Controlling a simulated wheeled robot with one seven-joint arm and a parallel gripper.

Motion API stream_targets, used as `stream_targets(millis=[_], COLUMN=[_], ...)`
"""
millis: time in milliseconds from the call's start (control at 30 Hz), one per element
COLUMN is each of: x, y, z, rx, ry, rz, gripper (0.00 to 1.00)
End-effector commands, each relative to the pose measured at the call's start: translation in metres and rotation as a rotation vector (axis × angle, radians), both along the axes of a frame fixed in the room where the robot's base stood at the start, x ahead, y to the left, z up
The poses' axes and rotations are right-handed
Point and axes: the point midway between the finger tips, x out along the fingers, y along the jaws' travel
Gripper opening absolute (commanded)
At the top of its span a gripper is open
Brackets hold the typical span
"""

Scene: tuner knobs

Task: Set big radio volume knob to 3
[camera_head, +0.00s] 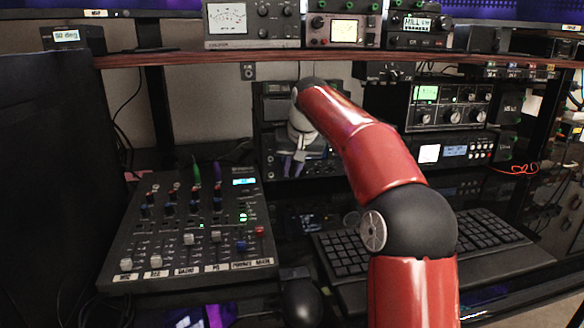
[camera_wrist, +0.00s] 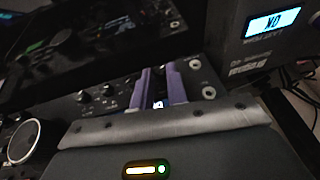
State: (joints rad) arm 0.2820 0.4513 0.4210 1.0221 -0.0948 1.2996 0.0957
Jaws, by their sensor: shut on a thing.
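My gripper (camera_head: 293,168), with purple fingers, reaches down to the front panel of a dark radio unit (camera_head: 322,168) on the desk behind the mixer. In the wrist view, the two purple fingers of my gripper (camera_wrist: 160,72) are on that panel (camera_wrist: 122,84) with a narrow gap between them. They are shut on a knob, which they mostly hide; its pointer and the scale numbers cannot be read. Small black knobs (camera_wrist: 108,90) sit on the panel to the left of the fingers. I cannot read a label that names the volume knob.
A mixer (camera_head: 190,240) with faders lies at the left. A keyboard (camera_head: 470,240) and a black mouse (camera_head: 301,300) are in front. A shelf (camera_head: 200,58) with more radio units runs above my arm. A box with a lit display (camera_wrist: 272,24) stands close by in the wrist view.

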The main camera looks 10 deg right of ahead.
Motion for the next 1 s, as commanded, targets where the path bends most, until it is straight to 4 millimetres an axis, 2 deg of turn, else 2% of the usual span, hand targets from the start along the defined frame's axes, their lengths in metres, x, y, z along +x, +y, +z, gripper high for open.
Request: stream_targets(millis=[400, 767, 800, 867, 1000], x=[-0.0001, 0.0001, 0.0001, 0.0001, 0.0001], y=[-0.0092, -0.009, -0.009, -0.009, -0.0089], z=[-0.0032, -0.0028, -0.0028, -0.0028, -0.0027], rx=[0.333, 0.364, 0.364, 0.364, 0.364], ry=[0.002, 0.0, 0.0, 0.0, 0.0], rz=[-0.002, -0.001, -0.001, -0.001, 0.0], gripper=[0.0, 0.0, 0.17, 0.24, 0.24])
